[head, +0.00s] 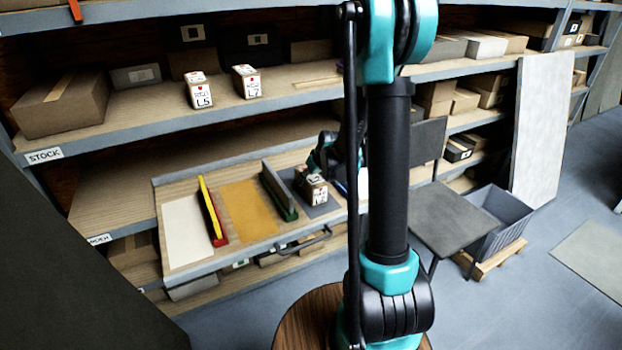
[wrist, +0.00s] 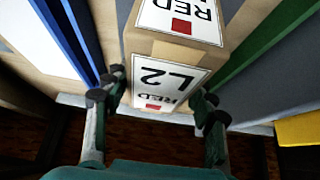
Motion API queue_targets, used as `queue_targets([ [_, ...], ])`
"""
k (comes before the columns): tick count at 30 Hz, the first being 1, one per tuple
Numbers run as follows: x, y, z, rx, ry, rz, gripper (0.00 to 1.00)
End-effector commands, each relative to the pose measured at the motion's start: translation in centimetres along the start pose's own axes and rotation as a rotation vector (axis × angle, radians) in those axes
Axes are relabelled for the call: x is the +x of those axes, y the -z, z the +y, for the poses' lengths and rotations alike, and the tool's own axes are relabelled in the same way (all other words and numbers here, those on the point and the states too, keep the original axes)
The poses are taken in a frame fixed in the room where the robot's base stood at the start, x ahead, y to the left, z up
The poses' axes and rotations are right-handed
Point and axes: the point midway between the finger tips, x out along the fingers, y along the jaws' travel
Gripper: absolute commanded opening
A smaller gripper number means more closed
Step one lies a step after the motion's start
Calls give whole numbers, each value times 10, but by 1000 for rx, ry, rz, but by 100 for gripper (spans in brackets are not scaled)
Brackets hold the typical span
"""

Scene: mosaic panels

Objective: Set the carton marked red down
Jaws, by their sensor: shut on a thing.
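The carton marked red (head: 313,187) is a small tan box with white labels. In the wrist view its labels read RED and L2, each with a red square, on the carton (wrist: 165,75). My gripper (head: 322,165) is shut on it from above, with a finger on each side in the wrist view (wrist: 160,92). The carton is at the grey mat (head: 322,209) of the pull-out tray (head: 235,257), between the green divider (head: 279,197) and the blue divider (head: 341,186). I cannot tell whether its underside touches the mat.
The tray also has a white mat (head: 187,231), a yellow mat (head: 249,209) and a red-and-yellow divider (head: 213,211). Cartons L5 (head: 199,91) and L7 (head: 246,82) stand on the shelf above. A grey table (head: 450,217) and grey crate (head: 497,216) are to the right.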

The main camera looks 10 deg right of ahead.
Motion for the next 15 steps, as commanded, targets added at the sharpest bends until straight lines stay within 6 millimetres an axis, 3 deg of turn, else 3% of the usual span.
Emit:
queue_targets([
  [8,2,-1,0,0,0,1,0],
  [9,2,-1,0,0,0,0,61],
  [13,2,-1,0,0,0,0,77],
  [15,2,-1,0,0,0,0,77],
])
